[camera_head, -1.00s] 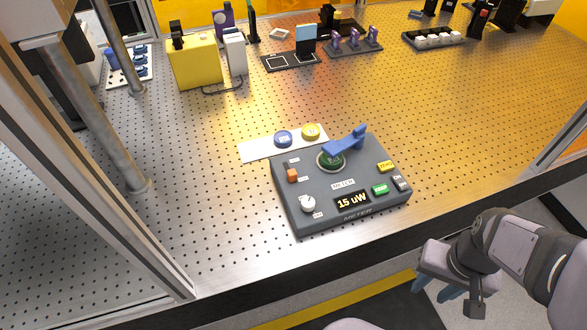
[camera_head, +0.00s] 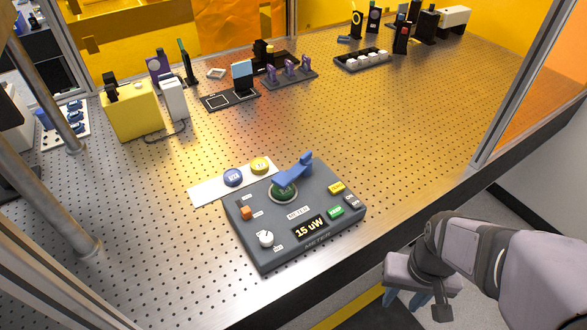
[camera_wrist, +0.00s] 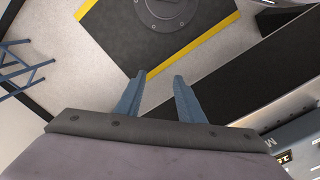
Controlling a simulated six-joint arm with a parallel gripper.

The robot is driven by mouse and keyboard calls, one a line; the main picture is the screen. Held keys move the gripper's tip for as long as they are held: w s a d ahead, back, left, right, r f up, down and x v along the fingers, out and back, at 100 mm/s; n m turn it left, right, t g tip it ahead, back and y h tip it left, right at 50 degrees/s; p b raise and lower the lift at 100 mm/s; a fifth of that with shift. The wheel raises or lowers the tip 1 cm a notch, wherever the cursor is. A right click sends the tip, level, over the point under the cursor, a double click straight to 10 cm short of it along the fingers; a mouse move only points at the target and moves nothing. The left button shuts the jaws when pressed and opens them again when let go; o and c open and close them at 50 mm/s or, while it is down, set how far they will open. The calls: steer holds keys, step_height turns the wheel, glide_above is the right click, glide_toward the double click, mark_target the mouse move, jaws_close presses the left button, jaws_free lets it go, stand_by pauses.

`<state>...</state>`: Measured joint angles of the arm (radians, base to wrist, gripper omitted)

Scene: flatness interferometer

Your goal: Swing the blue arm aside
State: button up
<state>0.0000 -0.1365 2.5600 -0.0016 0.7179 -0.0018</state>
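The blue arm (camera_head: 294,172) is on the top of the dark grey meter box (camera_head: 265,254). It lies over a round green disc (camera_head: 284,192) in a pale ring and points to the upper right. The meter display (camera_head: 310,228) reads 15 uW. My gripper (camera_head: 425,303) is off the table's front edge, to the lower right of the meter and well apart from the blue arm. In the wrist view my gripper (camera_wrist: 163,90) shows its two blue fingers apart with nothing between them. The blue arm does not show in the wrist view.
A white card with a blue disc (camera_head: 233,177) and a yellow disc (camera_head: 259,165) lies behind the meter. An orange switch (camera_head: 246,212), a white knob (camera_head: 266,238) and buttons surround the blue arm. Metal posts (camera_head: 75,225) stand at left. The perforated table (camera_head: 400,120) is clear to the right.

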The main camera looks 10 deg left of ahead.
steer(key=shift+o, duration=1.4)
steer(key=n+t+y+p, duration=0.2)
steer(key=n+y+p, duration=0.2)
steer(key=n, duration=0.9)
glide_toward(306, 154)
steer(key=shift+p+x, duration=1.15)
steer(key=shift+x, duration=2.9)
steer(key=shift+c, duration=0.6)
jaws_close()
